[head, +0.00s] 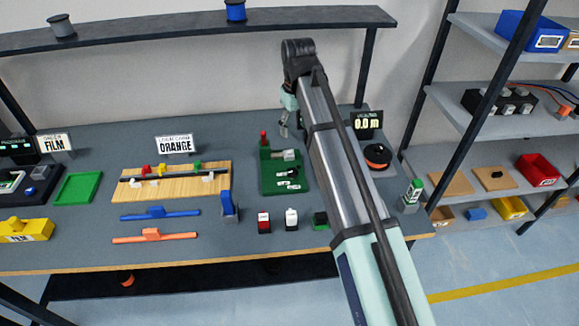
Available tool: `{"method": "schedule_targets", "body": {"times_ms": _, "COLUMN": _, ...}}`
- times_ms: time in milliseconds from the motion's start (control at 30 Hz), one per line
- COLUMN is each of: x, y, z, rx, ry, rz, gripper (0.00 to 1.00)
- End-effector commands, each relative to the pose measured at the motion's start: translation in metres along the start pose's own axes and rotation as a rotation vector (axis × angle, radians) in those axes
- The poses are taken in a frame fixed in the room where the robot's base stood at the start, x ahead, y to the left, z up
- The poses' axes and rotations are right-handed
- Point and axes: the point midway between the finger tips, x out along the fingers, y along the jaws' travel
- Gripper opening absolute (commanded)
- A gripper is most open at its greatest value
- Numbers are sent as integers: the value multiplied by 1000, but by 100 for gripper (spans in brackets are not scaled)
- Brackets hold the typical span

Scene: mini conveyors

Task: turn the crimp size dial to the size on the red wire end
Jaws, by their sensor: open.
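My gripper (284,131) hangs at the back of the bench, above and beside a green fixture (268,184). It is small in the picture and partly hidden by my arm. Nothing shows between its fingers. The fixture carries a red upright piece (263,138), a grey block (289,155) and black parts with white marks. I cannot tell which part is the crimp size dial, and no size marking is readable. Red and blue wires (549,86) run from a black box with several round knobs (498,104) on the right shelf. No printed size shows on a wire end.
A wooden board (140,192) with coloured clips lies left of the fixture.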

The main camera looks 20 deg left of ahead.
Motion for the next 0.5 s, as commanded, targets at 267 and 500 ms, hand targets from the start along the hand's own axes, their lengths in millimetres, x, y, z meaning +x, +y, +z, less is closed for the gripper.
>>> {"method": "schedule_targets", "body": {"times_ms": 267, "x": 8, "y": -9, "z": 5, "rx": -27, "ry": -36, "rz": 9, "gripper": 64}}
{"method": "schedule_targets", "body": {"times_ms": 500, "x": 49, "y": -8, "z": 7, "rx": -25, "ry": -36, "rz": 8, "gripper": 64}}
